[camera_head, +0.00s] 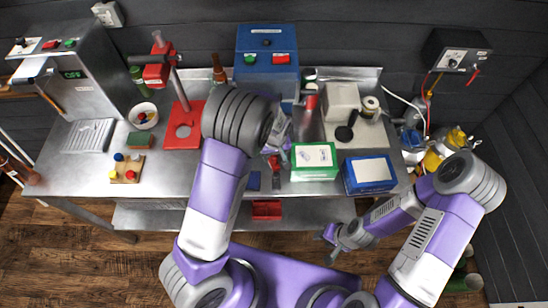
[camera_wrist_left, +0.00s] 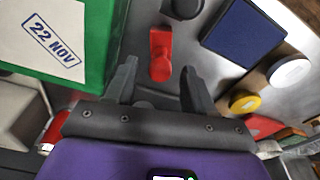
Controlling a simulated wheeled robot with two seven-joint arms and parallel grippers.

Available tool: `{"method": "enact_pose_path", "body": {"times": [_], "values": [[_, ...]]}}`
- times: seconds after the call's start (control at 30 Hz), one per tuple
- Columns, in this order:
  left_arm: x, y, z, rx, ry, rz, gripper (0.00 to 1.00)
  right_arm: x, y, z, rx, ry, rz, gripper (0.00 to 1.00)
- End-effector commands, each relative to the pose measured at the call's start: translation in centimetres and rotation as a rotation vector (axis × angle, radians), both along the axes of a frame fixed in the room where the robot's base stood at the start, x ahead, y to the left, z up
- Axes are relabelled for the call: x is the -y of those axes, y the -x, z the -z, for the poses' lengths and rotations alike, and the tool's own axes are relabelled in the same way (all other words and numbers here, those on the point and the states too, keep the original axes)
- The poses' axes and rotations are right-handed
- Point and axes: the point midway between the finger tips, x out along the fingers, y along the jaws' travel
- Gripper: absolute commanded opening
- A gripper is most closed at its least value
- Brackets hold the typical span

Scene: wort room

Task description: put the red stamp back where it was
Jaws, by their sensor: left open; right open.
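The red stamp (camera_wrist_left: 160,55) stands or lies on the steel bench, between and just beyond my left gripper's fingertips in the left wrist view; I cannot tell if they touch it. It shows small in the head view (camera_head: 274,162). My left gripper (camera_wrist_left: 158,72) is open, with nothing held between its fingers. A dark stamp (camera_wrist_left: 183,8) is close to the red one. A blue ink pad (camera_wrist_left: 243,32) lies beside them. A green box (camera_head: 314,162) has a white label printed "22 NOV" (camera_wrist_left: 55,40). My right gripper (camera_head: 330,240) is open and empty, in front of the bench.
A blue box (camera_head: 369,173) with a white label sits right of the green box. A red stand (camera_head: 183,130) and a wooden board with coloured knobs (camera_head: 127,168) are to the left. A grey block (camera_head: 342,101) is behind the green box. The bench's front-left part is bare.

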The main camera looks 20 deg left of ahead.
Motion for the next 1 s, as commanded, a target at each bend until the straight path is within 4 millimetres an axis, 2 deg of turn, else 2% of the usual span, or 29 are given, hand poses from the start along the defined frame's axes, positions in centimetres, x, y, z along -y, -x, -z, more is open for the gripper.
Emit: {"method": "enact_pose_path", "body": {"times": [0.03,0.2,0.4,0.6,1.0], "values": [[0.1,0.0,-1.4,0.005,0.002,0.000,0.54,0.0,0.0,-0.1,0.000,0.000,0.000,0.43],[0.3,0.5,-5.0,0.004,0.002,0.001,0.54,0.0,0.0,-0.2,0.000,0.000,0.000,0.43],[0.5,0.8,-7.7,0.003,0.001,0.000,0.54,0.0,0.0,-0.4,0.000,0.000,0.000,0.43],[0.4,1.0,-8.5,0.000,0.000,-0.001,0.54,0.0,0.0,-0.4,0.000,0.000,0.000,0.43],[0.4,0.9,-8.4,0.000,-0.001,0.000,0.54,0.0,0.0,-0.4,0.000,0.000,0.000,0.43]]}}
